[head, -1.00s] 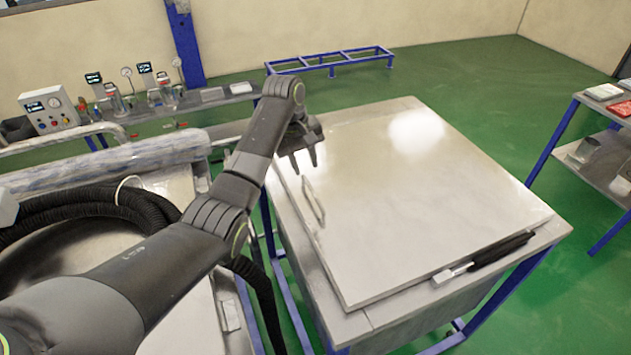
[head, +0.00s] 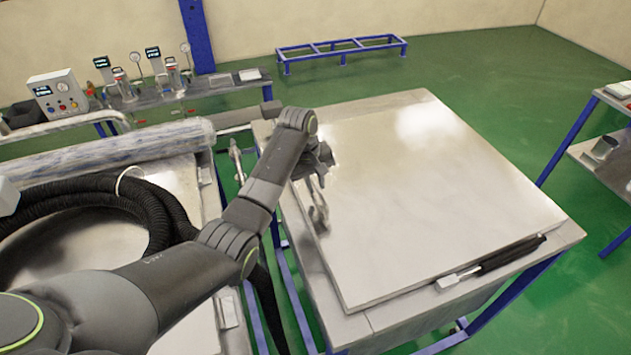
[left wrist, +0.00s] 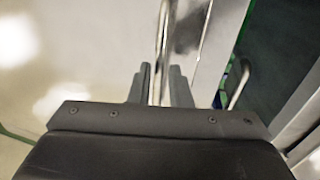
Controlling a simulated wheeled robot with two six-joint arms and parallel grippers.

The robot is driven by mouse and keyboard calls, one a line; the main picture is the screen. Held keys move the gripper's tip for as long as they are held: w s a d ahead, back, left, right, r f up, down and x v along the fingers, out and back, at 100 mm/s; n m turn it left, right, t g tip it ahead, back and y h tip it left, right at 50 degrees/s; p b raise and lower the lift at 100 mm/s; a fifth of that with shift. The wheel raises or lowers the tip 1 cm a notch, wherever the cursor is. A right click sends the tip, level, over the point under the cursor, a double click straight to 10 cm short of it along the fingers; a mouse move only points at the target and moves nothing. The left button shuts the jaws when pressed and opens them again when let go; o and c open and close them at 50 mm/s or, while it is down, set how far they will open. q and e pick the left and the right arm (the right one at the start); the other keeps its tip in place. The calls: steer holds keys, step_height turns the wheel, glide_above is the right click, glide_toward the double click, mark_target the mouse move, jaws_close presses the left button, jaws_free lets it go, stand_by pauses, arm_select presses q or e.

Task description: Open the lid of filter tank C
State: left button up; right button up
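A large flat square metal lid (head: 430,200) lies closed on a metal tank with blue legs; no letter on it is readable. A thin bar handle (head: 319,218) stands near the lid's left edge. It also shows in the left wrist view (left wrist: 161,45). My left gripper (head: 318,185) is over the handle with its fingers pointing down. In the left wrist view the fingers (left wrist: 160,85) are apart, with the handle in the gap between them. I cannot tell whether either finger touches it. My right gripper is out of view.
A black strut-like rod with a silver end (head: 490,262) lies along the lid's front right edge. Another tank with a coiled black hose (head: 150,215) is at left. A control box (head: 57,95) and gauges stand behind it. A shelf (head: 610,160) is at right.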

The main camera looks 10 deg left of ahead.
arm_select(q)
jaws_close()
steer(key=w+d+r, duration=0.2)
steer(key=d+r, duration=0.1)
steer(key=r, duration=0.6)
steer(key=w+d+r, duration=0.2)
steer(key=d+r, duration=0.1)
steer(key=r, duration=0.7)
steer(key=w+d+r, duration=0.2)
steer(key=d+r, duration=0.1)
steer(key=r, duration=0.7)
steer(key=shift+d, duration=0.25)
